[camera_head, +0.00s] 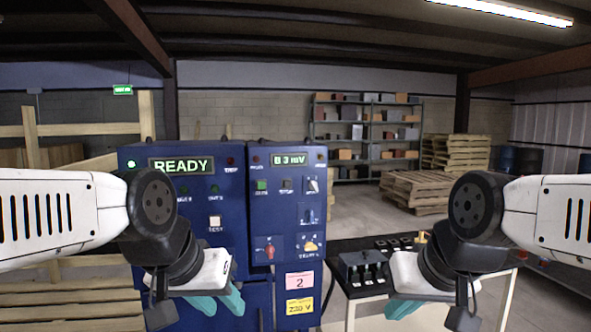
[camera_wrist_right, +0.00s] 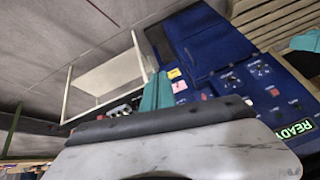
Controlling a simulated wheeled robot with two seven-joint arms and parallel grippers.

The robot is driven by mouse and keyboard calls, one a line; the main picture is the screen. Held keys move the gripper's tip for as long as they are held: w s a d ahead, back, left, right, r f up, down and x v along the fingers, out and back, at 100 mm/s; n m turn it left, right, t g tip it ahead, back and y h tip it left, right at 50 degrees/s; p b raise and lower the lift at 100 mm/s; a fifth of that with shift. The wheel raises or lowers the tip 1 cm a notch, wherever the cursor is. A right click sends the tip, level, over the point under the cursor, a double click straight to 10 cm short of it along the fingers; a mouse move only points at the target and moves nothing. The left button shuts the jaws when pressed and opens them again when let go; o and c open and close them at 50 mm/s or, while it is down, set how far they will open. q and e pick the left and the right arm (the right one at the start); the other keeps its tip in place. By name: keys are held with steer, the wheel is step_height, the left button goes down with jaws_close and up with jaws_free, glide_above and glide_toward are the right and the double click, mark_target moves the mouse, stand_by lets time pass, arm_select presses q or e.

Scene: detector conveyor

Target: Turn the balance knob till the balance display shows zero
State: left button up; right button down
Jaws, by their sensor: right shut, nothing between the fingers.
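The balance display (camera_head: 290,159) on the right-hand blue cabinet reads "B 3 mV" in green. Below it are a red knob (camera_head: 269,250) and a yellow knob (camera_head: 311,244); their labels are too small to read, so I cannot tell which is the balance knob. My left gripper (camera_head: 218,303) has teal fingers slightly apart, empty, low in front of the left cabinet. My right gripper (camera_head: 402,308) is shut and empty, right of the cabinets and apart from the knobs. Its teal fingers (camera_wrist_right: 156,92) also show in the right wrist view, with the cabinets beyond.
The left blue cabinet (camera_head: 228,222) shows "READY" and a lit green lamp. A black box with several switches (camera_head: 362,271) stands on a table right of the cabinets. Pink and yellow labels mark the right cabinet's lower front. Shelves (camera_head: 366,135) and pallets (camera_head: 418,189) stand far behind.

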stand_by(0.5)
steer(key=c, duration=2)
jaws_free()
steer(key=o, duration=0.4)
steer(key=shift+w+r, duration=0.1)
steer(key=shift+w, duration=0.3)
steer(key=shift+o, duration=0.8)
steer(key=w+r+t, duration=0.2)
steer(key=w+t, duration=0.1)
steer(key=w, duration=1.4)
steer(key=shift+w+a, duration=0.2)
steer(key=shift+a, duration=0.2)
steer(key=n+t+y, duration=0.2)
steer(key=t, duration=0.6)
glide_toward(312, 217)
steer(key=x, duration=0.9)
steer(key=shift+w, duration=0.2)
